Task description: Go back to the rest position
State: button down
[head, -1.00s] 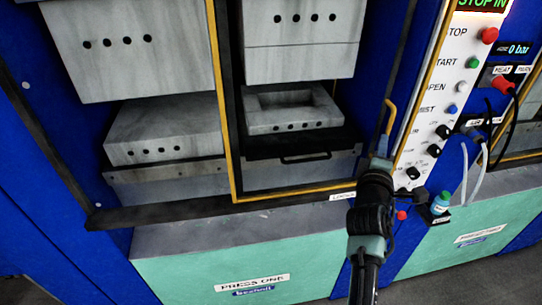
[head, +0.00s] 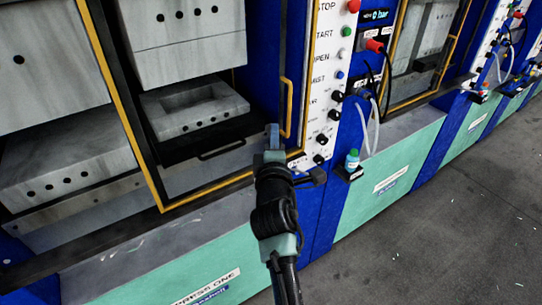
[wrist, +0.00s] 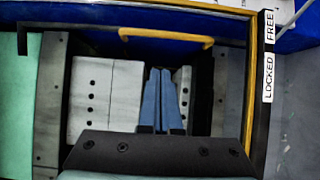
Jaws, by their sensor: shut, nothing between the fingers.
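My gripper (head: 273,130) is in the middle of the head view, in front of the press and beside the yellow door handle (head: 287,110). In the wrist view its two blue fingers (wrist: 160,72) lie together, shut and empty. They overlap the grey press blocks (wrist: 105,95) in that picture; I cannot tell how far apart they are in depth. The arm reaches up from the bottom edge of the head view.
The yellow-edged door frame (head: 118,100) stands around the press with the hollowed lower block (head: 195,105). A control panel (head: 325,75) with buttons is to the right. A small bottle (head: 352,158) stands on a ledge.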

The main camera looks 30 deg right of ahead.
jog(key=v, duration=0.5)
jog(key=shift+s+d+f+b, duration=0.1)
jog(key=shift+s+f+b, duration=0.2)
jog(key=shift+b, duration=0.1)
jog(key=shift+r, duration=0.1)
jog(key=a+r+m+t+y+b, duration=0.1)
jog(key=a+r+m+t, duration=0.2)
jog(key=a+r, duration=0.5)
jog(key=a+r+m+t+y+b, duration=0.1)
jog(key=a+r+m+t, duration=0.3)
jog(key=r, duration=0.7)
jog(key=s+a+r+m+t+y, duration=0.2)
jog(key=s+a+r+y, duration=0.2)
jog(key=s+a+r, duration=0.3)
jog(key=s+a+r+m+t+y+b, duration=0.1)
jog(key=s+a+r+m+t+y, duration=0.1)
jog(key=s+a+r, duration=0.5)
notch_tip(320, 180, up, 5)
jog(key=shift+s+a+f+t+y, duration=0.2)
jog(key=shift+a+t+y, duration=0.5)
jog(key=shift+a+y, duration=0.25)
